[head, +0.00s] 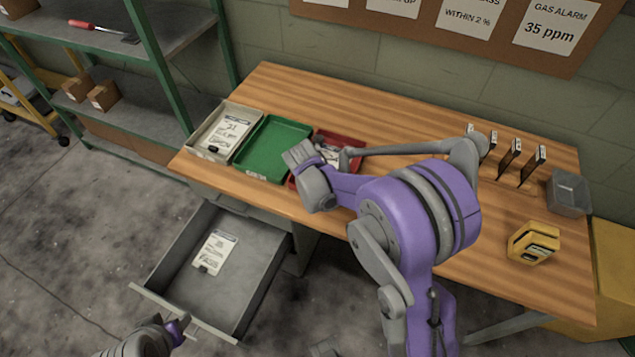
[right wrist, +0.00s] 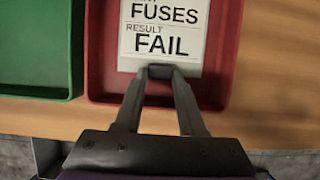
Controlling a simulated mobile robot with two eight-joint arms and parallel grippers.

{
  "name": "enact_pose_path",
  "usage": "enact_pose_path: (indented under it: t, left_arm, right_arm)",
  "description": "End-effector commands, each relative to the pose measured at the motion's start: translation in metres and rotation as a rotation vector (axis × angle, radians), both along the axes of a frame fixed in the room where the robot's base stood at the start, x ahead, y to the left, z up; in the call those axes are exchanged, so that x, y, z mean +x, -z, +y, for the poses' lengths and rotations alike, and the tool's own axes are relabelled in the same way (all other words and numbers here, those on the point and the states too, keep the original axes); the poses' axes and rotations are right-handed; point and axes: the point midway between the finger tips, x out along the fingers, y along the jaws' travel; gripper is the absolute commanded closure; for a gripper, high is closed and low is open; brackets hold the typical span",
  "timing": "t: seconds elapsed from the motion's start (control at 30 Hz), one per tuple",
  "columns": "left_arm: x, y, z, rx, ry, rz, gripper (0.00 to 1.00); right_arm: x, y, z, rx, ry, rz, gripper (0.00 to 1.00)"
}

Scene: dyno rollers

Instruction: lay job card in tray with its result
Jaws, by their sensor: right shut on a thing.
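My right gripper (right wrist: 160,75) is shut on the near edge of a white job card (right wrist: 163,35), whose visible text reads "FUSES, RESULT FAIL". The card is over or in the red tray (right wrist: 217,90); I cannot tell if it touches the floor. In the head view the red tray (head: 357,142) is partly hidden by my right arm. The green tray (head: 275,145) beside it looks empty. A pale tray (head: 240,115) at the left holds another card (head: 224,132). My left gripper (head: 160,338) is low at the bottom left, its fingers unclear.
An open drawer (head: 185,290) below the bench holds another card (head: 215,254). On the bench's right are upright cards in a rack (head: 515,175), a yellow device (head: 533,243) and a clear bin (head: 569,192). The bench (head: 330,100) is clear behind the trays.

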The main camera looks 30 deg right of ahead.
Motion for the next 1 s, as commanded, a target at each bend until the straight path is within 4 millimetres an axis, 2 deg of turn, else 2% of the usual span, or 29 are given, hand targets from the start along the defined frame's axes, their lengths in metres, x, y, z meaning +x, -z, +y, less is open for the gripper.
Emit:
enact_pose_path:
  t: [0.13, 0.17, 0.3, 0.67, 0.77, 1.0]
  left_arm:
    - [0.000, 0.000, 0.000, 0.000, 0.000, 0.000, 0.50]
    - [0.000, 0.000, 0.000, 0.000, 0.000, 0.000, 0.50]
    - [0.000, 0.000, 0.000, 0.000, 0.000, 0.000, 0.50]
    - [0.000, -0.001, 0.000, 0.000, 0.000, 0.000, 0.50]
    - [0.000, -0.002, 0.000, 0.000, 0.000, -0.001, 0.50]
    - [0.002, -0.007, 0.000, 0.000, 0.000, -0.003, 0.50]
  right_arm:
    - [0.000, 0.000, 0.000, 0.001, 0.000, 0.001, 1.00]
    - [0.000, 0.000, 0.000, 0.001, 0.000, 0.001, 0.56]
    - [0.000, 0.000, 0.000, 0.001, 0.000, 0.001, 0.31]
    - [-0.001, -0.005, 0.002, 0.001, 0.000, 0.001, 0.31]
    - [-0.004, -0.016, 0.005, 0.001, -0.001, 0.000, 0.31]
    - [-0.017, -0.064, 0.020, 0.001, -0.002, 0.001, 0.31]
